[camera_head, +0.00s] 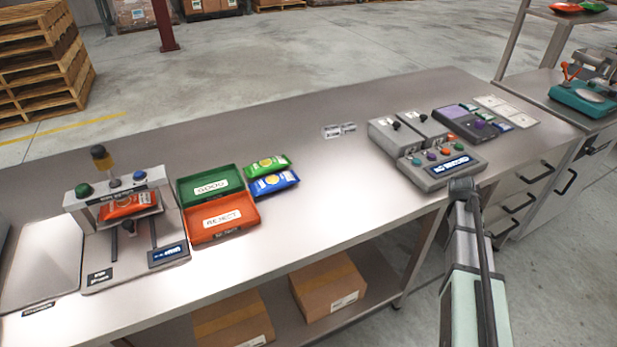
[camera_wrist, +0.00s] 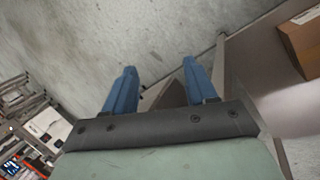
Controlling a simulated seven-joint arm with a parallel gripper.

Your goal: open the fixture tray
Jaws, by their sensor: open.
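A grey fixture (camera_head: 121,205) stands at the left of the bench. It has a green button, a blue button and an amber-topped post. An orange packet (camera_head: 129,206) lies in its upper part. Its flat base carries two dark upright bars and a small display. I cannot tell which part is the tray, or whether it is open. My gripper (camera_wrist: 160,80) shows in the wrist view with its two blue fingers apart and nothing between them. It points towards the floor beside the bench, well away from the fixture. In the head view I cannot make out its fingers.
A green bin (camera_head: 184,197) and a red reject bin (camera_head: 196,236) stand beside the fixture, with green and blue packets (camera_head: 268,163) to their right. A control box (camera_head: 440,170) is near my arm. Cardboard boxes (camera_head: 327,285) sit on the lower shelf.

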